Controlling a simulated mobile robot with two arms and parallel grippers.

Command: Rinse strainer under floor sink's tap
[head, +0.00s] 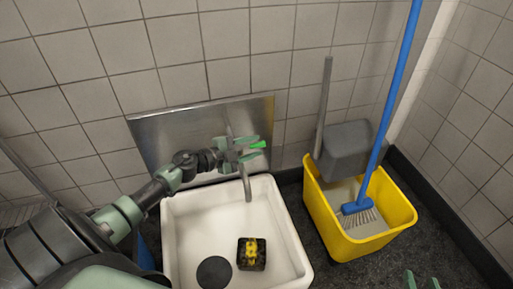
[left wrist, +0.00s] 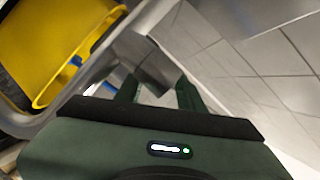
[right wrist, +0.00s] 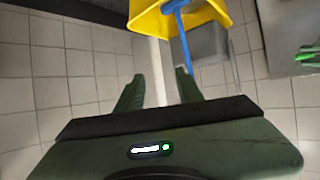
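The white floor sink (head: 180,238) stands against the wall below a steel splashback. Its curved tap (head: 247,186) hangs over the basin; I see no clear water stream. In the basin lie a small dark square item with yellow on it (head: 251,253) and a dark round disc (head: 214,271). I cannot tell which, if either, is the strainer. My left gripper (head: 246,152) is at the top of the tap, its fingers apart; contact is unclear. The left wrist view shows the fingers (left wrist: 158,92) spread. My right gripper (head: 424,281) is low at the right, open and empty (right wrist: 158,88).
A yellow bucket (head: 400,212) stands right of the sink. Tiled walls close off the back and right. Dark floor shows between bucket and right wall.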

